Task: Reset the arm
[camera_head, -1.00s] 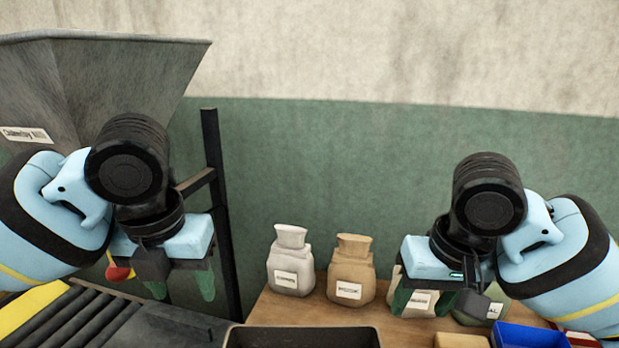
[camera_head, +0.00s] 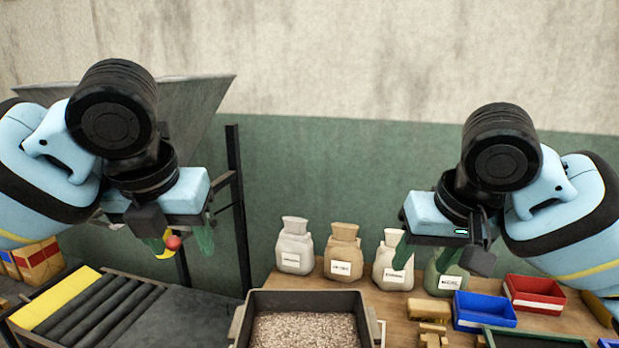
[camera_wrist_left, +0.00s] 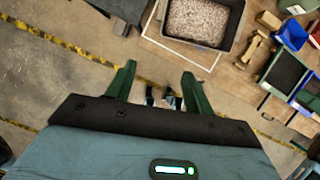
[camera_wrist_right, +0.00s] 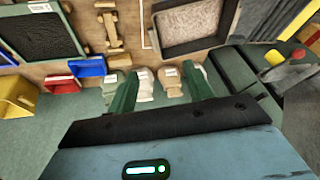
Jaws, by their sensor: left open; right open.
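My left gripper (camera_head: 182,238) is raised at the left in the head view, in front of the grey hopper (camera_head: 180,105) and above the roller conveyor (camera_head: 110,312). Its two green fingers stand apart and empty in the left wrist view (camera_wrist_left: 158,84). My right gripper (camera_head: 438,258) is raised at the right in the head view, in front of the sacks. Its fingers are spread with nothing held in the right wrist view (camera_wrist_right: 160,92). Part of the right fingers is hidden by the wrist in the head view.
A dark tray (camera_head: 245,310) of grain stands on the wooden table (camera_head: 400,310). Several labelled sacks (camera_head: 342,252) line the table's back. A blue bin (camera_head: 484,312) and a red bin (camera_head: 535,294) sit at the right. A black post (camera_head: 238,210) rises beside the hopper.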

